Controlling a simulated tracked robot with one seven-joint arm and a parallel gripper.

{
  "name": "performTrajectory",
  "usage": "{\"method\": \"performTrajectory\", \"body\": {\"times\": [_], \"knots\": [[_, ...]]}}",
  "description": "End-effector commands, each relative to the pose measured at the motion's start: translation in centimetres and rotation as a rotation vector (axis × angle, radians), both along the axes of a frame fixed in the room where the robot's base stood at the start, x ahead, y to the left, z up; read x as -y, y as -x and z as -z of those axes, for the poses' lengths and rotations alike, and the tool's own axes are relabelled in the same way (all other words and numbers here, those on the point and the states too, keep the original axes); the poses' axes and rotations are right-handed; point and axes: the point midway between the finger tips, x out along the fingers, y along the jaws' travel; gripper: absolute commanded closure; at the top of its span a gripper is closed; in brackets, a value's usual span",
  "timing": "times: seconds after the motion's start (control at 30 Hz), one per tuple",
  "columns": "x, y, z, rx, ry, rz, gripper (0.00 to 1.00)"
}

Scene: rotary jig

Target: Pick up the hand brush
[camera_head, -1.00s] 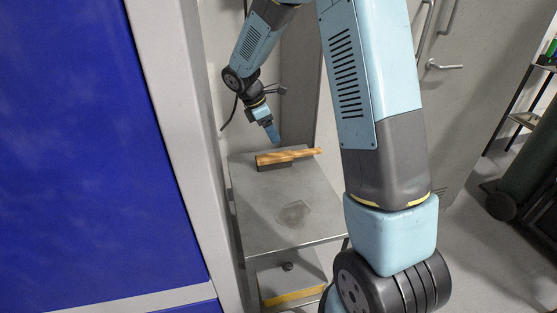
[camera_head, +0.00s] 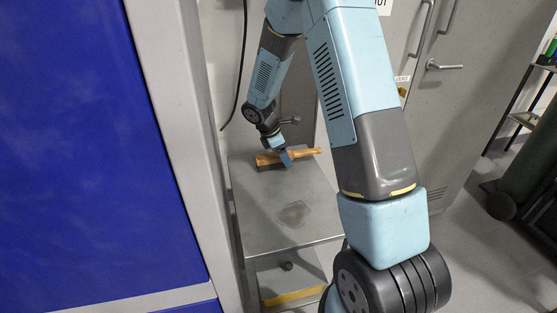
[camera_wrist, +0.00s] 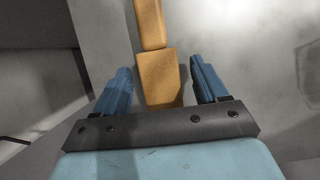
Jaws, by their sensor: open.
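The hand brush (camera_head: 268,159) lies on the metal table at its far end, with an orange-brown wooden back and handle and a dark bristle side below. My gripper (camera_head: 286,158) is down at the brush in the head view and covers part of it. In the wrist view the brush's wooden part (camera_wrist: 159,79) lies between the two blue fingers of my gripper (camera_wrist: 162,86), with a gap on each side. The gripper is open. The bristles are hidden in the wrist view.
The grey metal table (camera_head: 262,222) is bare in front of the brush, apart from a dark stain. A blue panel in a grey frame (camera_head: 95,150) stands close on the left. A grey door (camera_head: 470,85) is behind on the right.

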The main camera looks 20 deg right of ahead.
Motion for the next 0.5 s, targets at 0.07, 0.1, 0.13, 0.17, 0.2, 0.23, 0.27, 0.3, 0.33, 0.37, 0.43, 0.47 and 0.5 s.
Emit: {"method": "performTrajectory", "body": {"times": [0.07,0.1,0.13,0.17,0.2,0.23,0.27,0.3,0.33,0.37,0.43,0.47,0.5], "knots": [[0.29,0.02,0.8,-0.001,0.0,-0.001,0.28],[0.37,0.02,0.96,0.0,0.0,-0.001,0.28],[0.4,0.01,1.02,0.0,0.0,0.0,0.28],[0.41,0.0,1.03,0.0,0.0,0.0,0.28],[0.41,-0.01,1.02,0.001,0.0,0.0,0.28],[0.4,-0.01,1.01,0.001,0.0,0.0,0.28],[0.4,-0.01,1.0,0.001,0.0,0.0,0.28],[0.4,-0.01,1.01,0.001,0.0,0.0,0.28],[0.39,-0.01,1.0,0.001,0.0,0.0,0.3],[0.39,-0.01,1.0,0.001,0.0,0.0,0.32],[0.38,-0.01,0.99,0.001,0.0,0.0,0.39],[0.39,-0.02,0.99,0.001,0.0,0.0,0.42],[0.37,-0.02,0.98,0.001,0.0,0.0,0.46]]}}
